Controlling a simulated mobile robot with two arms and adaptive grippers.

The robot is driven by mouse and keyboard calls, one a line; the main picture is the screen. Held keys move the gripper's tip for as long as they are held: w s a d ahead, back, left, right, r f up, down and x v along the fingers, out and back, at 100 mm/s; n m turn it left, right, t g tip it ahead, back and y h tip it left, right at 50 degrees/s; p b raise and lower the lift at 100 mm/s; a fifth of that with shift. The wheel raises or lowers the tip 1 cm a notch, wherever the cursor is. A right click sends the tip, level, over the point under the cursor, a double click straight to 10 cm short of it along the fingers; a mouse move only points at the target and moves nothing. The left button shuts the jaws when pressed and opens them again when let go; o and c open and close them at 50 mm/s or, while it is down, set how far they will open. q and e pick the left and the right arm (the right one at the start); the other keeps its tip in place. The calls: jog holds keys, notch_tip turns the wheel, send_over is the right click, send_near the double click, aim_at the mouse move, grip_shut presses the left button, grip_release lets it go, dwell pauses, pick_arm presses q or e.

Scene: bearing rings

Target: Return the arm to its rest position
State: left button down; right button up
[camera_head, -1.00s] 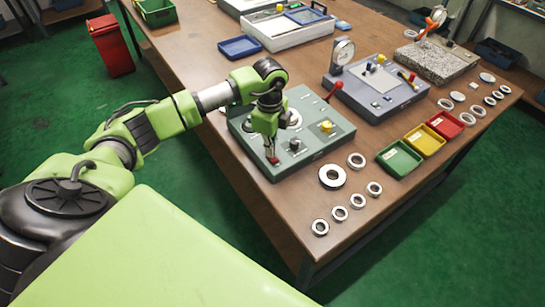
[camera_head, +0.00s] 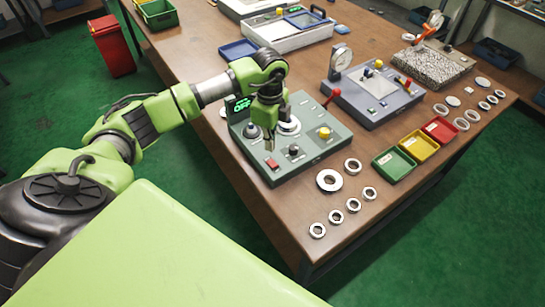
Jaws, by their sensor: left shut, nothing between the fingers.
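My left arm comes in from the left over the table. My left gripper (camera_head: 269,147) points down above the grey-green test device (camera_head: 318,148), shut and empty. It is above and apart from the red button (camera_head: 272,163) on the device's front left. A green lit display (camera_head: 242,104) shows behind the arm. A metal ring seat (camera_head: 289,127), a black knob (camera_head: 293,149) and a yellow button (camera_head: 324,132) are on the device top. My right arm is not in view.
Several bearing rings (camera_head: 329,181) lie on the wooden table (camera_head: 262,195) near its front edge. Green (camera_head: 394,165), yellow (camera_head: 419,146) and red (camera_head: 441,129) trays stand to the right. A dial-gauge device (camera_head: 372,95) stands behind. A red bin (camera_head: 113,47) is on the floor at left.

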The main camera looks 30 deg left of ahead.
pick_arm(q)
jog(key=shift+r, duration=0.4)
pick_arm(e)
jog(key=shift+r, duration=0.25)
